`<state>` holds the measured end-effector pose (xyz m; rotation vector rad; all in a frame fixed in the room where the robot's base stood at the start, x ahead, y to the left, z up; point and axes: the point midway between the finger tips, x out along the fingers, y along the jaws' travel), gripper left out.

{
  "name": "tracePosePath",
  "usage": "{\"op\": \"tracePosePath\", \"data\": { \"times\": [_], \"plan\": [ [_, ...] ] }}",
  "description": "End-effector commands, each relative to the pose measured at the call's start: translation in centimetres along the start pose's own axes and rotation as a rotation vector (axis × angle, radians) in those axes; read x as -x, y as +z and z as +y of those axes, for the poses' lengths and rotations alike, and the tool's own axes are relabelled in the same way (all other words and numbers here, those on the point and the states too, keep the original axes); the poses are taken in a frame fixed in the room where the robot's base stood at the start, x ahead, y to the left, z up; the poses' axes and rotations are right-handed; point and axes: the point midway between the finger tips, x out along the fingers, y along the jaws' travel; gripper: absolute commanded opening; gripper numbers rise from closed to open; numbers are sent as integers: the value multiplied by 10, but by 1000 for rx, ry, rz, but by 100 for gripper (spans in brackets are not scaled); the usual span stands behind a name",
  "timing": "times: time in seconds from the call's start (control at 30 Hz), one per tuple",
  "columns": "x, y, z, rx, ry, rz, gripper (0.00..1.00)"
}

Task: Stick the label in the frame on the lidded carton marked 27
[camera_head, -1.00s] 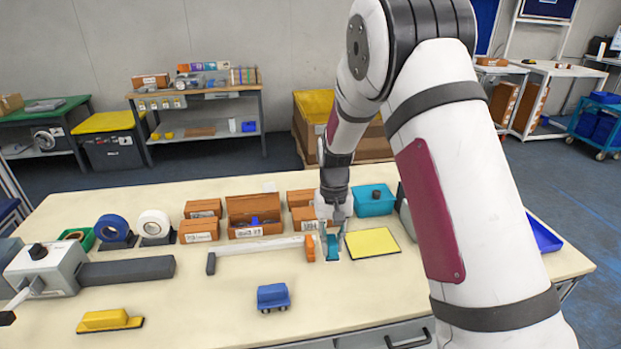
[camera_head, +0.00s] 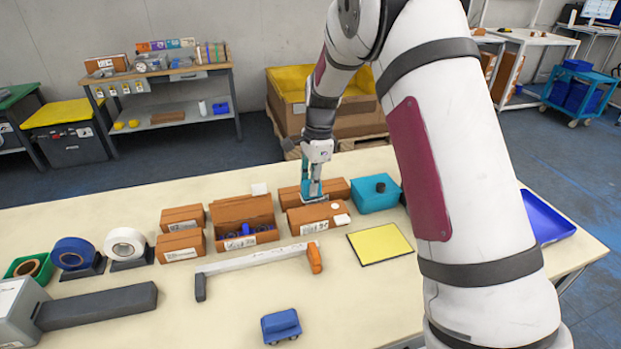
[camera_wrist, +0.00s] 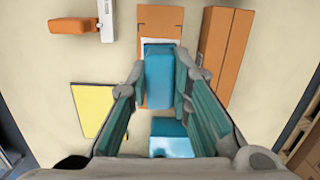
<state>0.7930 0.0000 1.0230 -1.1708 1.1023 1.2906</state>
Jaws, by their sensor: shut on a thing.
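My gripper (camera_head: 312,196) is shut on a teal block (camera_wrist: 159,78), which shows between its teal-lined fingers in the wrist view. The gripper points down over the closed brown carton (camera_head: 305,216) at the front right of the carton group. This carton (camera_wrist: 160,18) lies beneath the block in the wrist view. White edging shows on the carton around the block, which hides what lies under it. I cannot tell whether the block touches the carton. A barcode label is on the carton's front; I cannot read a number. No loose label is visible.
A long brown carton (camera_wrist: 226,50) lies close behind. A teal box (camera_head: 375,193) stands to the right, and a yellow pad (camera_head: 380,243) lies in front. A white bar with an orange end (camera_head: 314,259) lies ahead of the cartons. An open carton (camera_head: 243,213) stands left.

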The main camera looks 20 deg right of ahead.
Motion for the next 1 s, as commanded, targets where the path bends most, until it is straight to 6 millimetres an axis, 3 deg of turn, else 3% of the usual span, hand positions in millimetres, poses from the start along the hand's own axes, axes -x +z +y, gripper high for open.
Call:
{"op": "tracePosePath", "data": {
  "times": [0.43, 1.0],
  "plan": [
    [-41, -5, 0, 1, 1, 0, 0],
    [-47, -5, 0, 3, 0, 0, 0]
  ]
}}
